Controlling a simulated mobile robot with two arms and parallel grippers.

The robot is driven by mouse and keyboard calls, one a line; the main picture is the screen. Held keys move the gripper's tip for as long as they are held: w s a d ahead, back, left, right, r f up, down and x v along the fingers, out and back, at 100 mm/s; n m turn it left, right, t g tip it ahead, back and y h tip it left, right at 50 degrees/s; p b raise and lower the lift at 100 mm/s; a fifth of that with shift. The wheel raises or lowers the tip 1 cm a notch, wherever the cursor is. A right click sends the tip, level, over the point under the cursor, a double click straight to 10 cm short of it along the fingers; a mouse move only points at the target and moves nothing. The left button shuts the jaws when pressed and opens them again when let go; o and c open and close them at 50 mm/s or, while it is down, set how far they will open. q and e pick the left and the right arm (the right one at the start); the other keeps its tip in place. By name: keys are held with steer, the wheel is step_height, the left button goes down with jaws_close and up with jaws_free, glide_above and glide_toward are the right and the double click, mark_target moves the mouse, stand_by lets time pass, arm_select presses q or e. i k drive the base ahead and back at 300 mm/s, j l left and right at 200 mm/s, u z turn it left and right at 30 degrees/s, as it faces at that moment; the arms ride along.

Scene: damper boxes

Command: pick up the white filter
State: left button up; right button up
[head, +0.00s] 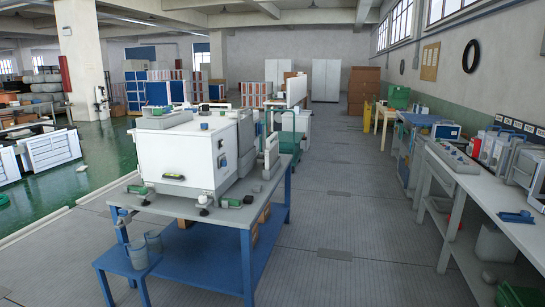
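I cannot single out the white filter with certainty. A large white box (180,158) stands on the blue-legged bench (232,216) near the middle. Thin pale upright panels (271,152) stand on the same bench, right of the box. A white upright panel (296,91) stands further back, behind the bench. Neither of my grippers is in view, and nothing seen is held.
Small green-and-grey tools (230,203) lie along the bench's front edge. A grey workbench (480,195) with equipment runs along the right. The grey floor (345,215) between the benches is clear.

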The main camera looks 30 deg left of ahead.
mark_target(271, 153)
steer(key=i+u, duration=0.4)
steer(key=i, duration=1.45)
steer(key=i+u, duration=0.2)
steer(key=i, duration=0.25)
steer(key=i+l+u, duration=0.15)
steer(key=i, duration=0.25)
steer(key=i+l+u, duration=0.2)
steer(key=i, duration=0.25)
